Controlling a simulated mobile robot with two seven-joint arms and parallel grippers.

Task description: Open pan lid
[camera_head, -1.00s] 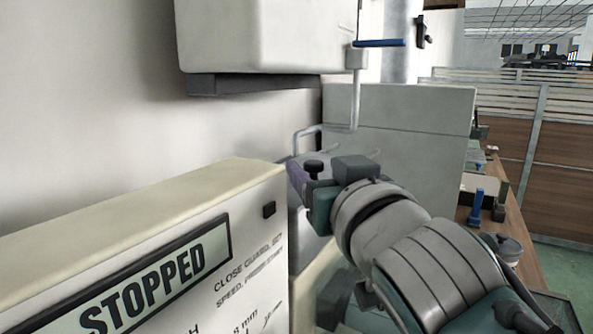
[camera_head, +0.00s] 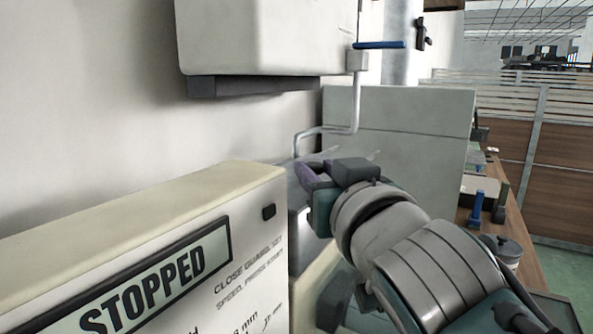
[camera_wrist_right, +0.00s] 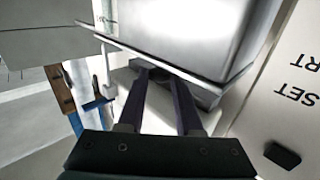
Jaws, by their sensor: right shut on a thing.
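My right gripper (camera_head: 308,177) is behind the right end of the control box, its arm coming in from the lower right. In the right wrist view (camera_wrist_right: 163,78) its two dark purple fingers reach forward and are shut on a small dark piece (camera_wrist_right: 157,73). This looks like the black knob, which the fingers and wrist mostly hide. A grey metal surface (camera_head: 297,198) shows just beneath the fingers; I cannot tell whether it is part of the pan lid. The lid's outline is not clear in either view. My left gripper is not in view.
The control box (camera_head: 130,215) with its STOPPED display stands close on the left. A cream housing (camera_head: 265,38) hangs above, with a bent metal rod (camera_head: 355,105) and a blue handle (camera_head: 380,44). A small pot (camera_head: 507,251) stands on the wooden bench at right.

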